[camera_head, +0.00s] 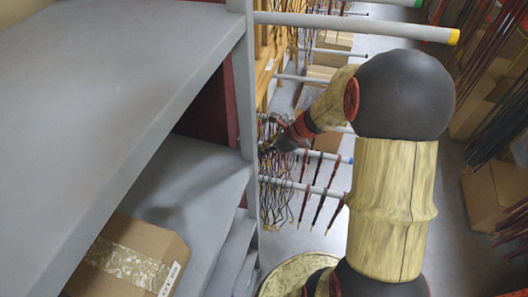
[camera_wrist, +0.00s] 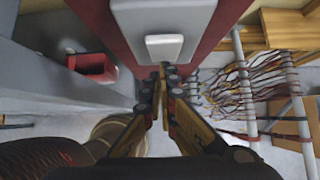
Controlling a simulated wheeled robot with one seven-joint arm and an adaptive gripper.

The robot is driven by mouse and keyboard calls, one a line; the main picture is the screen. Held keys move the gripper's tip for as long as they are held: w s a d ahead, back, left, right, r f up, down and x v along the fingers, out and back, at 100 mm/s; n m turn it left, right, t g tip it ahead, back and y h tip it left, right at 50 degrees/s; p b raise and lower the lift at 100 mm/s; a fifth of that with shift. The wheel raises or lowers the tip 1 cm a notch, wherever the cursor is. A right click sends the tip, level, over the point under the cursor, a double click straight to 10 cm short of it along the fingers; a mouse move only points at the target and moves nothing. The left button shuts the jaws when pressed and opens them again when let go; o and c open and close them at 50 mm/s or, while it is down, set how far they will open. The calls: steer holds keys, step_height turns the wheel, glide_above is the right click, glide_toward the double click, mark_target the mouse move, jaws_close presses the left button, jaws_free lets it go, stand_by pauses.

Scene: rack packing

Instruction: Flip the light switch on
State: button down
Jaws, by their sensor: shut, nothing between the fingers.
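The light switch (camera_wrist: 166,47) shows in the wrist view as a pale rocker on a white plate (camera_wrist: 163,14), mounted on a dark red panel. My gripper (camera_wrist: 161,72) is shut and empty, its two fingertips together just below the rocker in the picture. I cannot tell whether the fingertips touch the switch. In the head view my gripper (camera_head: 268,146) is small and dark, beside the grey shelf post among hanging cables. The switch does not show in the head view.
A grey shelf rack (camera_head: 190,62) fills the left, with a taped cardboard box (camera_head: 128,260) on it. White rods (camera_head: 350,24) with hanging cables reach out to the right of the post. A small red object (camera_wrist: 92,67) sits left of the switch in the wrist view.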

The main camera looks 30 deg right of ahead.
steer(key=shift+r, duration=0.25)
steer(key=shift+r+p, duration=0.7)
steer(key=shift+p, duration=0.05)
steer(key=shift+d, duration=0.1)
